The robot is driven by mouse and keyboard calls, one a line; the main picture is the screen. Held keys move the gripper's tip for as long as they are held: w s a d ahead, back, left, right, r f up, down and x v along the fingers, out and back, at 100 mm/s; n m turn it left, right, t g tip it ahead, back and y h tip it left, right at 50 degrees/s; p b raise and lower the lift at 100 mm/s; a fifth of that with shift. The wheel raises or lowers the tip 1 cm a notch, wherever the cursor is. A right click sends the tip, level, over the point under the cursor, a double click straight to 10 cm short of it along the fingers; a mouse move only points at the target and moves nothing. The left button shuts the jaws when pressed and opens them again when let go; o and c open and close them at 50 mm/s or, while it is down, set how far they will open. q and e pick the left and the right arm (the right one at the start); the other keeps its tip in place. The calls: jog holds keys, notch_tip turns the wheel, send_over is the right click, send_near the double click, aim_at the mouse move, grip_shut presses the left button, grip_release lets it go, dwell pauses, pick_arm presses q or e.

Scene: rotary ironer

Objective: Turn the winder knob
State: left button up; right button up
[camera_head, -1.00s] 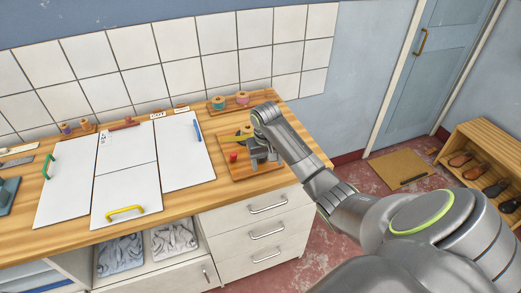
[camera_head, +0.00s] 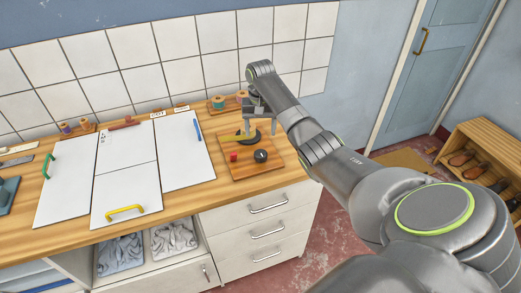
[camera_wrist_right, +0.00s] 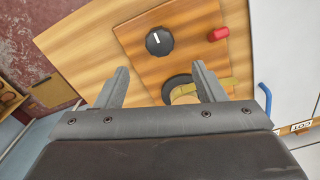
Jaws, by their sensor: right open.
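The winder knob (camera_head: 261,156), round and dark, sits on a small wooden board (camera_head: 236,172) at the right end of the bench. In the right wrist view the knob (camera_wrist_right: 159,41) shows a short white mark and lies beyond my fingertips, in line with the gap between them. My right gripper (camera_head: 260,128) is above the back of the board, apart from the knob. Its fingers (camera_wrist_right: 160,68) are open with nothing held between them. My left gripper is out of view.
On the same board are a red peg (camera_head: 233,157) and a dark disc with a yellow strip (camera_wrist_right: 185,91), partly behind a finger. Thread spools (camera_head: 218,102) stand behind. White panels (camera_head: 185,150) cover the bench to the left. Drawers (camera_head: 262,230) are below.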

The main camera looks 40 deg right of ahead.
aim_at(261, 153)
notch_tip(261, 153, down, 10)
jog(key=shift+p, duration=0.35)
jog(key=c, duration=1)
